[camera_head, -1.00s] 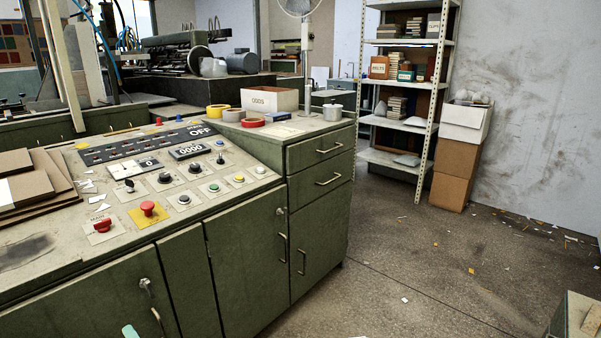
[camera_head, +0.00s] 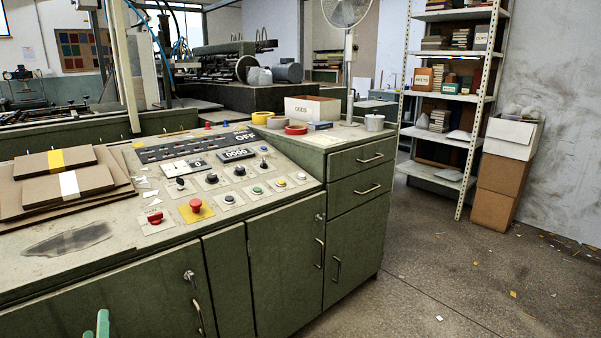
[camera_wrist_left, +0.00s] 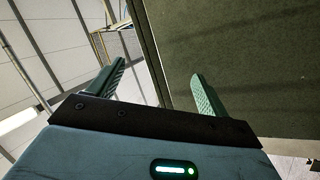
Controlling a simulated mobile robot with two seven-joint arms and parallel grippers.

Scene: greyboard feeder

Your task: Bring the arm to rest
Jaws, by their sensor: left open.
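My left gripper (camera_head: 97,326) shows only as a green fingertip part at the bottom edge of the head view, in front of the green cabinet doors. In the left wrist view my left gripper (camera_wrist_left: 157,85) has its two green fingers wide apart with nothing between them. A dark green panel (camera_wrist_left: 240,60) fills the right of that view, beyond the fingers; whether a finger touches it I cannot tell. My right gripper is in neither view.
The green control console (camera_head: 150,255) carries a red mushroom button (camera_head: 196,206), knobs and stacked brown boards (camera_head: 68,182). A shelf rack (camera_head: 450,90) and cartons (camera_head: 500,190) stand right. The floor (camera_head: 450,270) there is mostly clear.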

